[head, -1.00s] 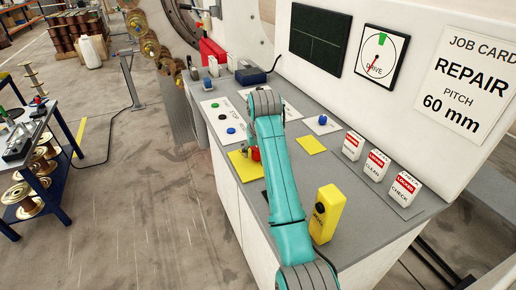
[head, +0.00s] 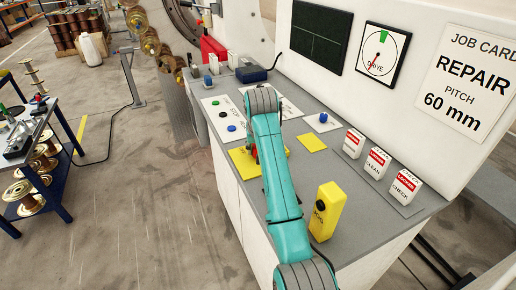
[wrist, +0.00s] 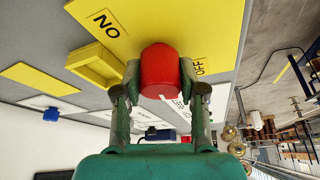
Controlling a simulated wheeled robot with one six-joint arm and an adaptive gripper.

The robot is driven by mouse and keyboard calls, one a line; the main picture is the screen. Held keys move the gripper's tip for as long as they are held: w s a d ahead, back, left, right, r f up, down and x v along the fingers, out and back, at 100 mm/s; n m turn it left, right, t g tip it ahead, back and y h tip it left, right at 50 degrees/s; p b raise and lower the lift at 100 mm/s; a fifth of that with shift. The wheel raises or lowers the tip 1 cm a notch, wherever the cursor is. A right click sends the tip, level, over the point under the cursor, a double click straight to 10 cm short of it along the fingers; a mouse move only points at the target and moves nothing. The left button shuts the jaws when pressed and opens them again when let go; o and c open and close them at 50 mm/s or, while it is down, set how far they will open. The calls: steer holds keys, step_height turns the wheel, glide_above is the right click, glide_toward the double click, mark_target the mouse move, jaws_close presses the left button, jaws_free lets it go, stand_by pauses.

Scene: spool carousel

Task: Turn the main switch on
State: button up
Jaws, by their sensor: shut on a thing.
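The main switch is a red rounded handle (wrist: 160,70) over a yellow plate (wrist: 215,25) marked ON and OFF. In the wrist view my gripper (wrist: 160,85) is shut on the red handle, one finger on each side. The handle lies close beside the OFF mark (wrist: 200,65); the ON mark (wrist: 103,22) is farther up and left. In the head view the yellow plate (head: 240,162) shows left of my arm, which hides most of the handle and my gripper.
On the grey desk a yellow upright box (head: 326,212) stands right of my arm. White LOCKED blocks (head: 376,164) stand farther right. Push buttons (head: 232,127) and a blue knob (head: 322,118) lie beyond. A drive dial (head: 380,52) is on the wall panel.

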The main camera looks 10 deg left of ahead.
steer(key=m+h, duration=0.1)
steer(key=m, duration=0.3)
steer(key=shift+h, duration=0.4)
steer(key=m, duration=0.2)
steer(key=m+h, duration=0.1)
steer(key=m, duration=0.2)
steer(key=shift+g+h, duration=0.3)
steer(key=m+g+h, duration=0.1)
steer(key=m, duration=0.3)
steer(key=shift+m+g+h, duration=0.4)
steer(key=shift+m+g, duration=0.2)
steer(key=shift+m, duration=1.2)
steer(key=o, duration=1.1)
steer(key=shift+o, duration=0.2)
